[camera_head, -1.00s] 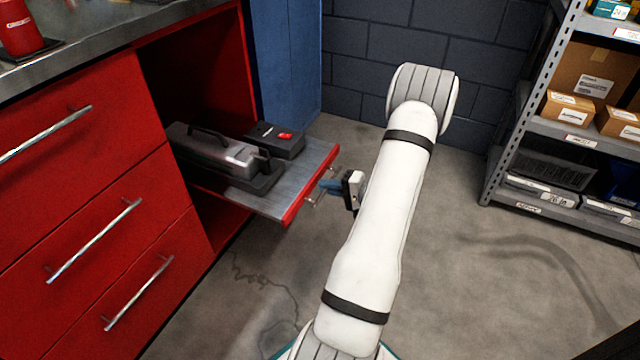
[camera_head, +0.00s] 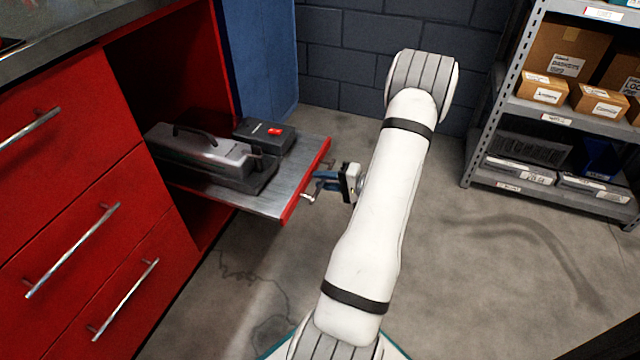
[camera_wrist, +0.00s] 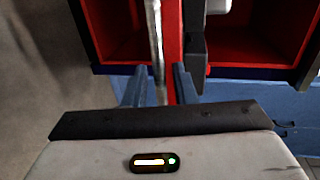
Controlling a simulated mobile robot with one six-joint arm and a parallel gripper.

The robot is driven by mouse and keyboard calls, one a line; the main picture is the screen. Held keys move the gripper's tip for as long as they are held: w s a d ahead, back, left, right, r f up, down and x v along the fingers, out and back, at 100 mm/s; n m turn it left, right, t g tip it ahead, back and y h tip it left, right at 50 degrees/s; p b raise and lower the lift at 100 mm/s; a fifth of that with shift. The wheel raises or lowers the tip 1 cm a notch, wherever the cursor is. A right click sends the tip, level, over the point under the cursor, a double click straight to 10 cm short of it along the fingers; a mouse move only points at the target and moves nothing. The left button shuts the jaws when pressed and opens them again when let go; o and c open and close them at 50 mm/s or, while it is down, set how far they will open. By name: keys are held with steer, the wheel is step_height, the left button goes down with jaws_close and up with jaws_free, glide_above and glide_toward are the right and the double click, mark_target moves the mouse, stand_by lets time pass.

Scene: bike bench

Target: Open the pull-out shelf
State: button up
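The pull-out shelf (camera_head: 262,203) sticks out of the open bay of the red cabinet. It has a grey top and a red front edge with a metal handle (camera_head: 308,196). My gripper (camera_head: 322,183) is at the handle on the front edge. In the wrist view the two blue-grey fingers of my gripper (camera_wrist: 158,82) stand on either side of the handle bar (camera_wrist: 154,40) and the red shelf front (camera_wrist: 173,45). They look closed in around the bar, though the exact contact is partly hidden.
A grey case (camera_head: 205,155) and a black box with a red button (camera_head: 264,134) sit on the shelf. Red drawers (camera_head: 75,240) with bar handles are at left. A metal rack (camera_head: 560,115) with boxes stands at right. The floor between is clear.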

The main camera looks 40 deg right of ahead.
steer(key=p+v, duration=0.2)
steer(key=v, duration=0.5)
steer(key=shift+s, duration=0.35)
steer(key=shift+d, duration=0.15)
steer(key=w+a+r+n+g+y+p, duration=0.15)
steer(key=a+r+n+g+p, duration=0.4)
steer(key=a+r, duration=0.7)
steer(key=w+a+r+n+g+y+p, duration=0.15)
steer(key=a+r+g+p, duration=0.45)
steer(key=a+r+p, duration=0.7)
steer(key=s+a+r+n+h+p, duration=0.2)
steer(key=r+p, duration=0.3)
steer(key=r, duration=0.5)
steer(key=s+a+r+n+h+p, duration=0.1)
steer(key=s+a+r+h+p, duration=0.3)
steer(key=r, duration=0.6)
steer(key=s+a+r+n+h+p, duration=0.2)
steer(key=a+r+h+p, duration=0.1)
steer(key=r+p, duration=0.4)
step_height(320, 180, up, 3)
steer(key=shift+s+a+f+n+h, duration=0.1)
steer(key=shift+s+a+n+h, duration=0.25)
steer(key=shift+h, duration=0.25)
